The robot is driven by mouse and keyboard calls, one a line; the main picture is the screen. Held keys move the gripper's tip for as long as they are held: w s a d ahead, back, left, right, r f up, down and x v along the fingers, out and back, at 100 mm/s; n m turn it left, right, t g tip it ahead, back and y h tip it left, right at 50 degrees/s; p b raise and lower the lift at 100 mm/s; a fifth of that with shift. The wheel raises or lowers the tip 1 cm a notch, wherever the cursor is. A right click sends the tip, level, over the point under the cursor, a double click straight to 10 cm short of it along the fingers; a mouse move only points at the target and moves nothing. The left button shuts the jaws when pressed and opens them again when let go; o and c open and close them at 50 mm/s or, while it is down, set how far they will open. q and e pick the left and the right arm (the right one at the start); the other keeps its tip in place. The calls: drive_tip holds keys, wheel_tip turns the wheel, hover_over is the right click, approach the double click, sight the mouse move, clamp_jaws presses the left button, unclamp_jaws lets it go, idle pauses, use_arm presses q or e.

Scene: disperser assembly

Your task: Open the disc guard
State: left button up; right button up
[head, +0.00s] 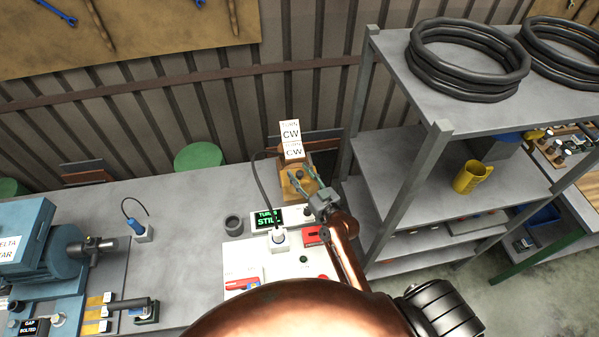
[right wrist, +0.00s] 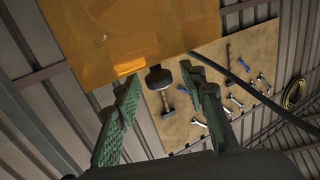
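The disc guard, an orange see-through cover, fills the top of the right wrist view (right wrist: 120,35). In the head view it is a small amber patch (head: 290,188) behind my right gripper, below the white "CW" cards (head: 291,132). A dark knob (right wrist: 158,78) shows at the guard's lower edge, between my right fingers in the picture. My right gripper (right wrist: 163,82) is open, with its two green-padded fingers apart. In the head view my right gripper (head: 305,183) is at the guard; I cannot tell whether it touches. My left gripper is out of view.
A control box with a screen (head: 268,218) stands on the grey bench (head: 190,215) below the guard. A metal shelf (head: 437,150) with black hoses rises close to my right arm. Blue machinery (head: 50,250) stands left.

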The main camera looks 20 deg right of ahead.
drive_tip(key=shift+w, duration=0.15)
drive_tip(key=c, duration=0.7)
clamp_jaws()
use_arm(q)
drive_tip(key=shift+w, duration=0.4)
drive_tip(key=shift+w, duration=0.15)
